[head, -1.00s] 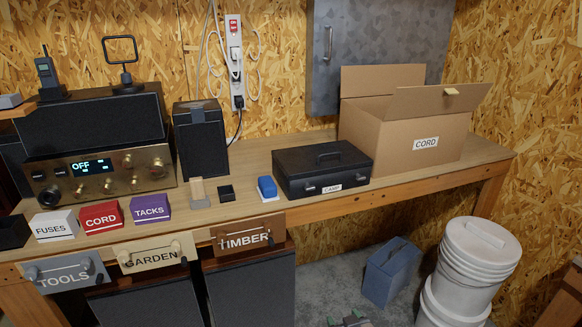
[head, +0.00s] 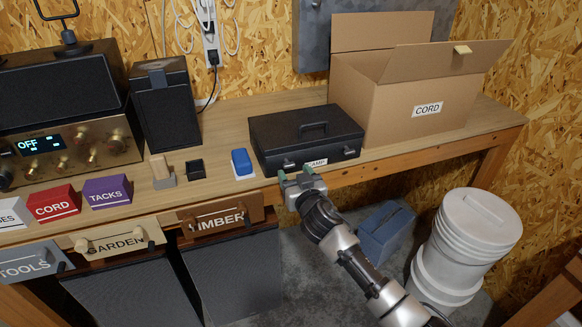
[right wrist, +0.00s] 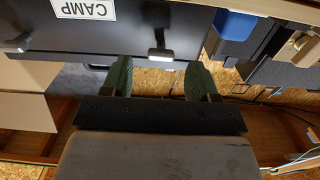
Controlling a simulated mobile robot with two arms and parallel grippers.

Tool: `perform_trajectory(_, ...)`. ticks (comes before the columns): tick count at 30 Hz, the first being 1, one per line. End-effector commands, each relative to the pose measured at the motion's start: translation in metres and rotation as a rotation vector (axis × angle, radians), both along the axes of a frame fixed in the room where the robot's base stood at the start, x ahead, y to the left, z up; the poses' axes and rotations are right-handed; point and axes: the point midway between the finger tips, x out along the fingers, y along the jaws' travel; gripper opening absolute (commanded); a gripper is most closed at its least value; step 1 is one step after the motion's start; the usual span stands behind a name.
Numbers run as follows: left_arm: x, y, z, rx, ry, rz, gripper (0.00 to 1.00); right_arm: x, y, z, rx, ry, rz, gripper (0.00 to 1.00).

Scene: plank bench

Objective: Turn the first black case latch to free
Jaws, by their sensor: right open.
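The black case (head: 275,130) stands closed on the bench, its handle on the lid and a CAMP label on its front. Two small pale latches show on its front: one near the left end (head: 289,164) and one near the right end (head: 349,150). My right gripper (head: 297,174) is open and empty just in front of the left-end latch. In the right wrist view, which is upside down, this latch (right wrist: 160,53) lies just beyond and between the two green fingertips (right wrist: 160,78), apparently untouched. The other latch (right wrist: 20,43) is at the left. My left gripper is out of view.
A cardboard CORD box (head: 395,115) stands right of the case. A blue block (head: 241,161) and a small black box (head: 195,171) are to its left. Below are the TIMBER drawer (head: 185,222), a blue container (head: 385,232) and white buckets (head: 470,245).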

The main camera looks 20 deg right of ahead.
Motion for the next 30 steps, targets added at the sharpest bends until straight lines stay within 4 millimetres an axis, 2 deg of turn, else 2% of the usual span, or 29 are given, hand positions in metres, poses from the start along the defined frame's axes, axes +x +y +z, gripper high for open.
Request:
perform_trajectory(6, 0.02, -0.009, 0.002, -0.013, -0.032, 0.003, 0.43, 0.023, 0.002, 0.0, 0.001, -0.001, 0.001, 0.6)
perform_trajectory(18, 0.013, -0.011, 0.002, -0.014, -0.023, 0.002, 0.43, 0.029, 0.002, 0.0, 0.0, 0.0, 0.001, 0.6)
perform_trajectory(20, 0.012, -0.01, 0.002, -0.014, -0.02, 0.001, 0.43, 0.029, 0.002, 0.0, 0.0, 0.0, 0.001, 0.52)
perform_trajectory(28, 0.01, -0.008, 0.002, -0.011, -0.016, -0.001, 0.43, 0.029, 0.002, 0.0, 0.0, 0.0, 0.001, 0.11)
perform_trajectory(30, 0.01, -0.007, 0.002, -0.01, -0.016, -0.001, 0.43, 0.029, 0.002, 0.0, 0.0, 0.0, 0.001, 0.1)
